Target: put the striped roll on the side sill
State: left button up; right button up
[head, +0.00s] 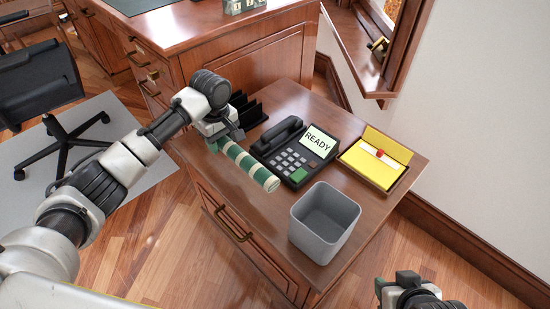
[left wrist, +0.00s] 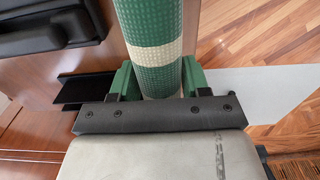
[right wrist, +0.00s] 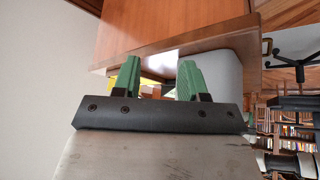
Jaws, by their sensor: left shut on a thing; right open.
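The green-and-cream striped roll (head: 248,168) is held by its far end in my left gripper (head: 222,141), at the left edge of the wooden cabinet top. In the left wrist view the roll (left wrist: 155,45) runs between the two green fingers, which are shut on it. I cannot tell whether it touches the top. A wooden window ledge (head: 374,94), likely the side sill, juts from the right wall at the upper right. My right gripper (right wrist: 159,80) is open and empty, near the cabinet's front right; it also shows at the bottom of the head view (head: 405,285).
The cabinet top (head: 283,98) holds a black phone reading READY (head: 296,152), a black rack (head: 246,109), a yellow note box (head: 376,159) and a grey bin (head: 323,222). A larger desk (head: 215,30) stands behind. An office chair (head: 45,90) is at left.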

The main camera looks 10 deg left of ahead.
pick_arm(q)
jog(key=b, duration=0.2)
send_over(228, 171)
notch_tip(228, 171, down, 6)
notch_tip(228, 171, down, 3)
jog(key=shift+f+b, duration=0.2)
jog(key=shift+b, duration=0.7)
jog(key=shift+f, duration=0.2)
pick_arm(e)
jog(key=w+a+r+t+y, duration=0.3)
jog(key=w+a+r+t, duration=0.1)
jog(key=w+r+t, duration=0.4)
jog(key=r+t, duration=0.1)
jog(key=t, duration=0.1)
jog(key=shift+w+r+t, duration=0.25)
jog(key=shift+r+t, duration=0.05)
jog(key=shift+n, duration=0.3)
pick_arm(q)
jog(key=shift+f, duration=0.1)
jog(key=o, duration=1.1)
pick_arm(e)
jog(key=shift+f, duration=0.2)
pick_arm(q)
jog(key=shift+o, duration=0.2)
jog(key=shift+a, duration=0.1)
